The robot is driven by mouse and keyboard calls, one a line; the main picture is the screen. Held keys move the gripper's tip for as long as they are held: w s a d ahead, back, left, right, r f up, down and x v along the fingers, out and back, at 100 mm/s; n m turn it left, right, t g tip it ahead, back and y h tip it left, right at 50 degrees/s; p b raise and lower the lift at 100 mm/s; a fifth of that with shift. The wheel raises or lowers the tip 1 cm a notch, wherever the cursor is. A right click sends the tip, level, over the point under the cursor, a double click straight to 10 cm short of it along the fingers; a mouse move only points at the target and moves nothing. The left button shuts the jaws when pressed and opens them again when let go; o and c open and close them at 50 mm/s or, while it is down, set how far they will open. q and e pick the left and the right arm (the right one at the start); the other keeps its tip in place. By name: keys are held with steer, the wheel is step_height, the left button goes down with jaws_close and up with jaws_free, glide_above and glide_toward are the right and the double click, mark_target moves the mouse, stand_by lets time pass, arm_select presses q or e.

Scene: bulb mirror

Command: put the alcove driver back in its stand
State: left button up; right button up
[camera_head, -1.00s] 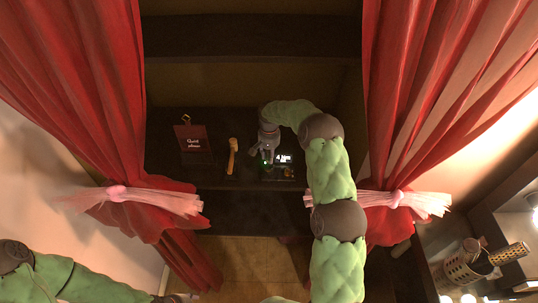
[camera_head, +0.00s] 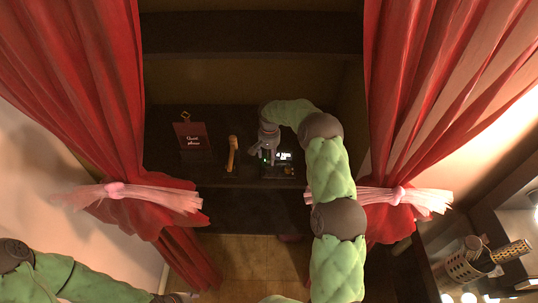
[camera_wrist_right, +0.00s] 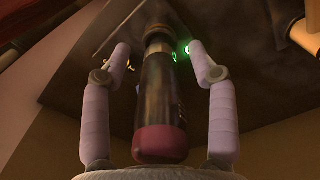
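The alcove driver (camera_wrist_right: 160,90) fills the middle of the right wrist view. It has a dark barrel, a dull red rounded end near my palm and a narrower grey neck at the far end. My right gripper (camera_wrist_right: 160,48) has one finger on each side of it, with a visible gap on both sides, so it is open around the driver. The neck points to a dark surface with a green light; I cannot tell how deep it sits. In the head view my right gripper (camera_head: 268,152) is over the alcove shelf, beside a small lit display (camera_head: 284,156). The left gripper is not clearly visible.
A dark red sign (camera_head: 193,136) stands at the left of the shelf (camera_head: 215,178). A yellow-orange upright object (camera_head: 231,153) stands between it and my gripper. Red curtains (camera_head: 75,90) flank the alcove, the right one (camera_head: 430,100) close to my right arm.

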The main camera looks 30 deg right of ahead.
step_height(320, 180, up, 12)
stand_by(0.6)
stand_by(0.6)
